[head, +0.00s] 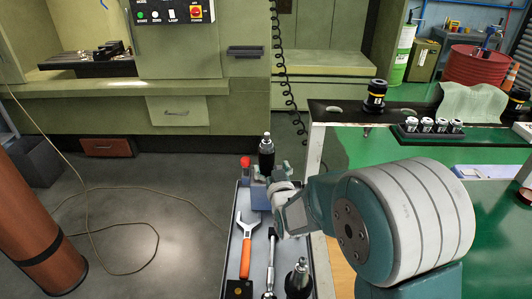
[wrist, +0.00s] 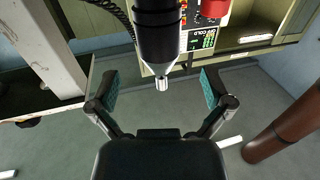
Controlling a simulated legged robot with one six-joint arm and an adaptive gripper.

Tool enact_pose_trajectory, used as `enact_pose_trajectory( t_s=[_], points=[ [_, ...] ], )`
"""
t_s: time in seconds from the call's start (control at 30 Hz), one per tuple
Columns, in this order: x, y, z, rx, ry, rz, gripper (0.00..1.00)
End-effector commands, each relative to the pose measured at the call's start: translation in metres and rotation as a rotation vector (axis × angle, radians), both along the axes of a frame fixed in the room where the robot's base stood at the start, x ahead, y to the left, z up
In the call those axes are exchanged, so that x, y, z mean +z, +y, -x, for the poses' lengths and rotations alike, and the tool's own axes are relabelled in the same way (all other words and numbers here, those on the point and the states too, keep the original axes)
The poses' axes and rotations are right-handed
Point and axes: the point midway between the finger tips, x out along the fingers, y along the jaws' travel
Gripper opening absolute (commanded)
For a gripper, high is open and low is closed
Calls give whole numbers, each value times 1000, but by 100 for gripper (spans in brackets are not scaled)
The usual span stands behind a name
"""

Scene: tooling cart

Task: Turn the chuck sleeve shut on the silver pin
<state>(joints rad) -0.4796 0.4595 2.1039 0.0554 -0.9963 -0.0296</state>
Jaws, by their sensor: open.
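In the wrist view my gripper (wrist: 158,90) is open, one teal-padded finger on each side of the chuck's line, with clear gaps. Neither pad visibly touches the sleeve.
The tray (head: 232,255) also holds an orange-handled wrench (head: 247,248), a ratchet (head: 270,262) and another black holder (head: 299,280). A red knob (head: 245,162) stands left of the chuck. A shelf with a tool holder (head: 376,96) is at the right.

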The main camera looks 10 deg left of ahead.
Motion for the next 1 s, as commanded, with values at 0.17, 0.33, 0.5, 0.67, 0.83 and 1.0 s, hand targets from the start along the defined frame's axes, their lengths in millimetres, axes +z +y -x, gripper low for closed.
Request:
enact_pose_trajectory(
  t_s=[0.17, 0.33, 0.5, 0.67, 0.83, 1.0],
  points=[
    [-1, 11, -26, -1, 1, 0, 100],
    [-1, 22, -48, -1, 0, 1, 100],
    [0, 27, -59, -1, 1, 2, 100],
    [0, 27, -61, -1, 2, 1, 100],
    [0, 27, -60, -1, 2, 1, 82],
    [0, 27, -60, -1, 2, 1, 22]
  ],
)
